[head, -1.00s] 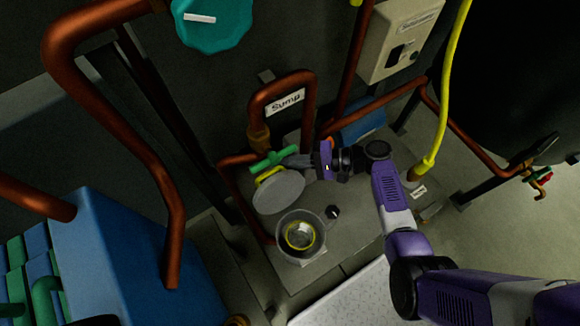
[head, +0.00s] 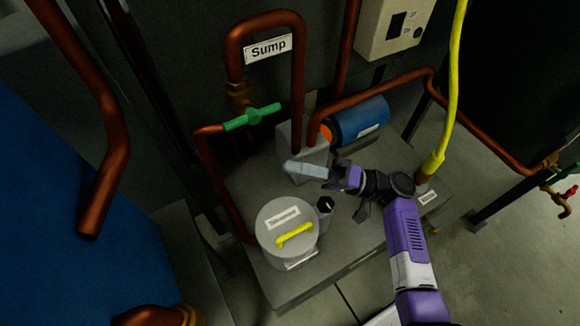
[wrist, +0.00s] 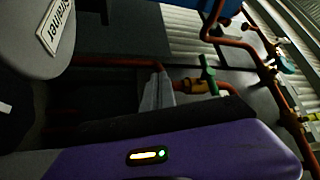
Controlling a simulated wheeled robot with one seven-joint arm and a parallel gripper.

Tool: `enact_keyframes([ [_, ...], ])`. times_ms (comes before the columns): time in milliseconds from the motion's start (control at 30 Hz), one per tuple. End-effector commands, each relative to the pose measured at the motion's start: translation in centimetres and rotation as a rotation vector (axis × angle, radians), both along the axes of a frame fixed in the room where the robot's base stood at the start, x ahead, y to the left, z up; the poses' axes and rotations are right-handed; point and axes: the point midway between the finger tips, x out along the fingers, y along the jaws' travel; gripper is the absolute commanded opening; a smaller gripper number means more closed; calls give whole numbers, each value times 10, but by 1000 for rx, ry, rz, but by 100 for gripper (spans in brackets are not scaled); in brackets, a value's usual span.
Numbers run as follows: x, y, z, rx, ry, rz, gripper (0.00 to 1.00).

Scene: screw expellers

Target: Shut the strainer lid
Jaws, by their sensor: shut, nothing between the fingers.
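The strainer lid (head: 278,244) is a grey disc with a label and a yellow handle (head: 295,235). In the head view it lies flat over the strainer body (head: 301,263) and covers its opening. Whether it is fully seated cannot be told. The lid also shows at the upper left of the wrist view (wrist: 40,62), with part of its label. My gripper (head: 290,168) is shut and empty, above and behind the lid to the right, apart from it. A black knob (head: 325,204) stands right beside the strainer.
A copper pipe with a green valve handle (head: 252,117) and a "Sump" label (head: 268,48) rises behind. A blue motor (head: 360,121) stands at the back. A yellow hose (head: 446,110) hangs at right. The grey base top (head: 350,235) is clear in front.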

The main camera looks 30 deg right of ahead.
Motion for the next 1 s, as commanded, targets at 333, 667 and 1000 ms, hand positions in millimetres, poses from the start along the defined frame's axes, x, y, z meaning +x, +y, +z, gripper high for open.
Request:
enact_keyframes([
  [333, -30, 0, -9, 0, -58, 1, 0],
  [667, -40, 0, -12, 0, -57, 1, 0],
  [1000, -41, 0, -13, 0, -57, 1, 0],
])
